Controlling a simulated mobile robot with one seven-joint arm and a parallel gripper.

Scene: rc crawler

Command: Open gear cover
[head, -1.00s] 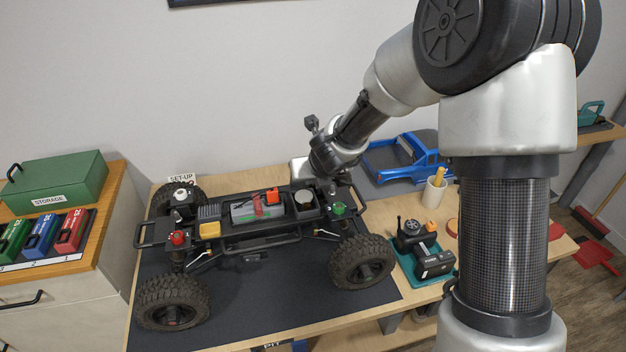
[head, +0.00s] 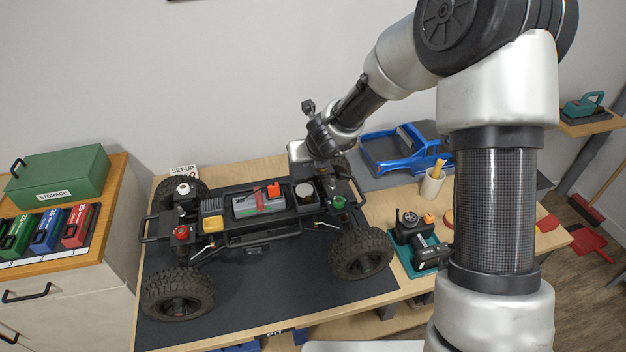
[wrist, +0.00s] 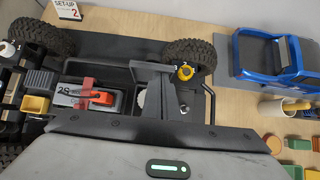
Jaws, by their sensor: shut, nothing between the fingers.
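The crawler chassis (head: 270,237) stands on the bench with its body off. A pale round gear (head: 304,190) shows in a dark square housing toward the right end of the chassis. In the wrist view this gear (wrist: 141,98) is partly hidden behind my fingers. I cannot make out the gear cover as a separate part or tell whether it is open. My gripper (wrist: 152,70) is shut and empty, over the chassis beside the gear housing. In the head view its fingertips are hard to make out against the dark chassis.
A battery (head: 256,204) with a red strap and an orange connector (head: 274,189) lies left of the gear. Green (head: 338,202) and red (head: 181,233) caps top the shock towers. The blue truck body (head: 405,150), a pencil cup (head: 432,185) and a teal tool tray (head: 412,262) stand to the right.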

